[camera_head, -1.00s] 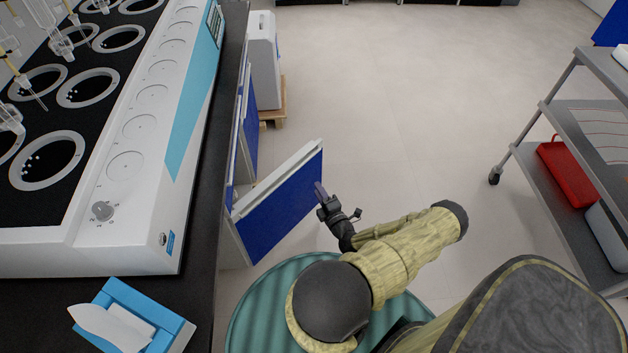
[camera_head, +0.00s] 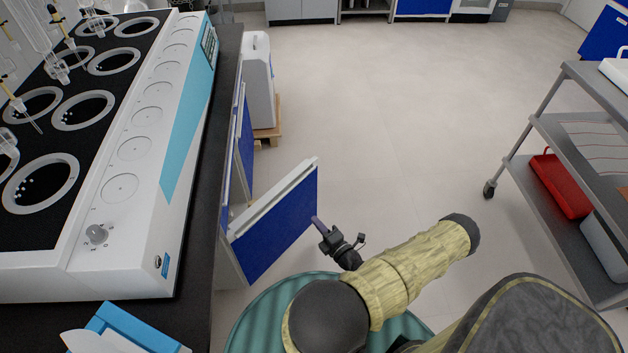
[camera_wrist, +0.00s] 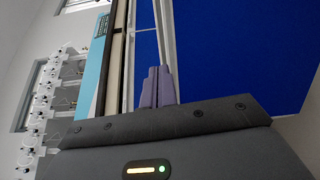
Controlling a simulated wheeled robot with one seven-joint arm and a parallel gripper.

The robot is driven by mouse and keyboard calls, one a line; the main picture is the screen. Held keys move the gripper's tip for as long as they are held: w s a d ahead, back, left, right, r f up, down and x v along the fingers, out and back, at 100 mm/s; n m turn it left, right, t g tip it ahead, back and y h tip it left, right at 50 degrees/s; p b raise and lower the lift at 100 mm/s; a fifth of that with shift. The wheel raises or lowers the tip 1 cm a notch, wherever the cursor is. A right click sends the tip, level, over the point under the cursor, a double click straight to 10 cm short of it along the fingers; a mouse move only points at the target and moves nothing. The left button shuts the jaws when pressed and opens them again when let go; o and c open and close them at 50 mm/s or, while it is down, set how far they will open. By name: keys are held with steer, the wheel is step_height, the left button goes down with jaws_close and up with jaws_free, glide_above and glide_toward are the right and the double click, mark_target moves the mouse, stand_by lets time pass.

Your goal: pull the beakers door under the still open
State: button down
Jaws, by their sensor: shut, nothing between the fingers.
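The blue beakers door (camera_head: 275,224) under the bench stands swung out from the cabinet front, partly open, with its pale top edge facing up. The still (camera_head: 140,150), a white and light blue unit with several round wells, sits on the dark bench above it. My gripper (camera_head: 319,224) is shut and empty at the door's free edge; I cannot tell whether it touches. The door's handle is not clear in either view.
A white box (camera_head: 258,80) stands on a wooden pallet beyond the door. A grey cart (camera_head: 570,160) with a red case (camera_head: 560,185) stands at right. The pale floor between is clear. A blue tissue box (camera_head: 125,330) lies on the bench's near end.

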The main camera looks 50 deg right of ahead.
steer(key=w+a+r+n+g+y, duration=0.1)
steer(key=a+r+n+g+y, duration=0.7)
steer(key=n, duration=0.7)
steer(key=w+a+r+n+g+y, duration=0.1)
steer(key=a+r+n+g+y, duration=0.55)
steer(key=a+n, duration=0.6)
steer(key=a+r+n+h, duration=0.3)
steer(key=r+n+h, duration=0.2)
steer(key=r+n, duration=0.4)
steer(key=s+a+r+n+h, duration=0.1)
steer(key=a+r+n+h, duration=0.3)
steer(key=r+n, duration=0.6)
steer(key=n+h, duration=0.2)
steer(key=n, duration=0.6)
steer(key=shift+r+g, duration=0.2)
steer(key=shift+g, duration=0.15)
steer(key=shift+a, duration=0.1)
